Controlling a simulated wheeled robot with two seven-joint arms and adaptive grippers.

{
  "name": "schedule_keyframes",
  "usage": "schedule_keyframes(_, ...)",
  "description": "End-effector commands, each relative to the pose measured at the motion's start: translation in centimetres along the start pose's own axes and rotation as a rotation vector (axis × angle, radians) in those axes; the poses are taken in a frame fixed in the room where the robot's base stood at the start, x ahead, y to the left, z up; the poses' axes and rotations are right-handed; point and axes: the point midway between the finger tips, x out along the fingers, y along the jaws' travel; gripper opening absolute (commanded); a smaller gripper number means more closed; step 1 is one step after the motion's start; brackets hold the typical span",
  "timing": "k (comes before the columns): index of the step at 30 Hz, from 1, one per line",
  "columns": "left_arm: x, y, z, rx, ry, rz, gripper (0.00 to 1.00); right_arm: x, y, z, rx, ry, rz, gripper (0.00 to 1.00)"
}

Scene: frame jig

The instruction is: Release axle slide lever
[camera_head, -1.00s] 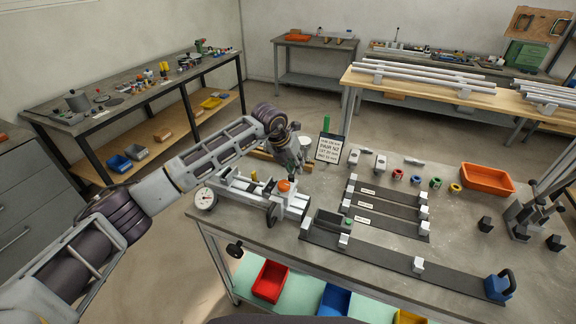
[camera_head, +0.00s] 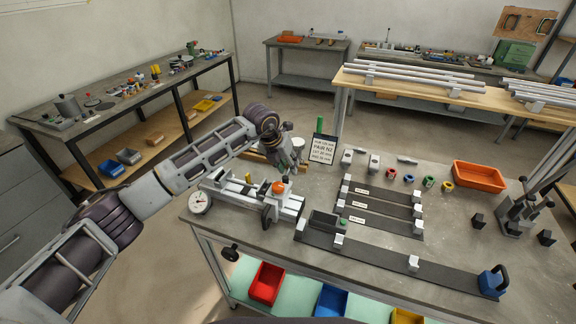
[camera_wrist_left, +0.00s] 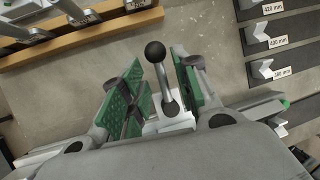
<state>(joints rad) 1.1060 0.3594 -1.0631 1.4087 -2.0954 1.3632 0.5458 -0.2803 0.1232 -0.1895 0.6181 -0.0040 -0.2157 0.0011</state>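The lever shows in the left wrist view as a metal rod with a black ball knob (camera_wrist_left: 155,52) on a pale block (camera_wrist_left: 170,122). My left gripper (camera_wrist_left: 160,90) is open, its green-padded fingers on either side of the rod with gaps visible. In the head view my left gripper (camera_head: 287,160) is above the far side of the white slide fixture (camera_head: 235,190), which has an orange knob (camera_head: 279,187) and a round dial gauge (camera_head: 200,202). There the lever is hidden behind or too small beside the gripper. My right gripper is not in view.
A sign (camera_head: 323,149) stands just right of my left gripper. Dark rails (camera_head: 385,263) with white blocks lie to the right on the grey table. An orange bin (camera_head: 479,177) and a dark upright fixture (camera_head: 522,212) are farther right. A wooden rack (camera_wrist_left: 85,35) shows in the wrist view.

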Motion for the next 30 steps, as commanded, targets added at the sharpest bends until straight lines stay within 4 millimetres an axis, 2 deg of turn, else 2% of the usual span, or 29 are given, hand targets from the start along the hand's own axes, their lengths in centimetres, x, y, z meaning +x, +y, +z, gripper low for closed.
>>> schedule_keyframes(8, -3.1, 0.1, 0.1, 0.0, -0.003, 0.001, 0.31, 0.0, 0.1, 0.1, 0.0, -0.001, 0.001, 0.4)
schedule_keyframes(21, -9.4, 0.1, 0.1, -0.001, -0.003, 0.001, 0.31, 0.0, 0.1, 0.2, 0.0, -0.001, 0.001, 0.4)
schedule_keyframes(30, -11.3, 0.2, 0.1, -0.001, -0.002, 0.001, 0.31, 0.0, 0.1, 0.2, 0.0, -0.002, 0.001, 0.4)
